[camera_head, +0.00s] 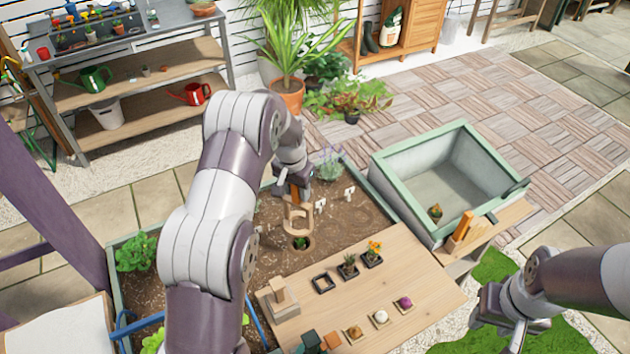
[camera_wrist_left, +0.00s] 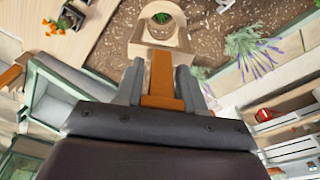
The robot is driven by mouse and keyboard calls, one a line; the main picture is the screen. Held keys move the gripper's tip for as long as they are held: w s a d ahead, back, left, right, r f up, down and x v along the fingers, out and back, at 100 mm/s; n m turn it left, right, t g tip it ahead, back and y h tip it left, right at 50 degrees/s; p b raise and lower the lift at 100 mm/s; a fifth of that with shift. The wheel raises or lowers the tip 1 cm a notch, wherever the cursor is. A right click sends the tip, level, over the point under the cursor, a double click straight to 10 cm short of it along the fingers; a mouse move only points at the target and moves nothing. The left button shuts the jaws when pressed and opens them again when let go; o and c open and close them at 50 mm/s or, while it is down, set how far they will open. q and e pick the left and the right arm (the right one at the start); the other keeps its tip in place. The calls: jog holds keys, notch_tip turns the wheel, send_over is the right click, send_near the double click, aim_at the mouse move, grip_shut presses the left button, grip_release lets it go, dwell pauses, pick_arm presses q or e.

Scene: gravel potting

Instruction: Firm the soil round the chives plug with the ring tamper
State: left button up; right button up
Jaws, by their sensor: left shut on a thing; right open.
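My left gripper (camera_head: 291,186) is shut on the orange-brown handle of the wooden ring tamper (camera_head: 298,213), over the soil bed (camera_head: 345,215). The chives plug (camera_head: 300,243) is a small green tuft in a round hollow, just in front of the tamper in the head view. In the left wrist view the tamper's pale ring (camera_wrist_left: 158,48) spreads ahead of the fingers (camera_wrist_left: 160,85), and green leaves (camera_wrist_left: 161,17) show through its opening. The ring looks held above the soil; the exact gap cannot be told. My right gripper (camera_head: 500,322) is open and empty at the lower right.
White labels (camera_head: 320,204) and a lavender plant (camera_head: 329,168) stand in the bed near the tamper. A wooden board (camera_head: 400,265) with several small pots lies in front. A green-rimmed grey tub (camera_head: 440,185) stands to the right. A leafy plant (camera_head: 135,252) grows at the left.

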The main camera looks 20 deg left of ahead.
pick_arm(q)
jog(key=shift+w+a, duration=0.1)
jog(key=shift+w, duration=0.2)
jog(key=shift+f+m, duration=0.25)
jog(key=shift+m, duration=0.05)
jog(key=b, duration=0.6)
send_over(300, 216)
jog(key=s, duration=0.2)
notch_tip(300, 216, down, 8)
jog(key=shift+w+d+f+b, duration=0.2)
jog(key=shift+d+f+b, duration=0.15)
jog(key=shift+f, duration=0.25)
jog(key=shift+f+b, duration=0.35)
jog(key=shift+f, duration=0.2)
jog(key=shift+s+f, duration=0.2)
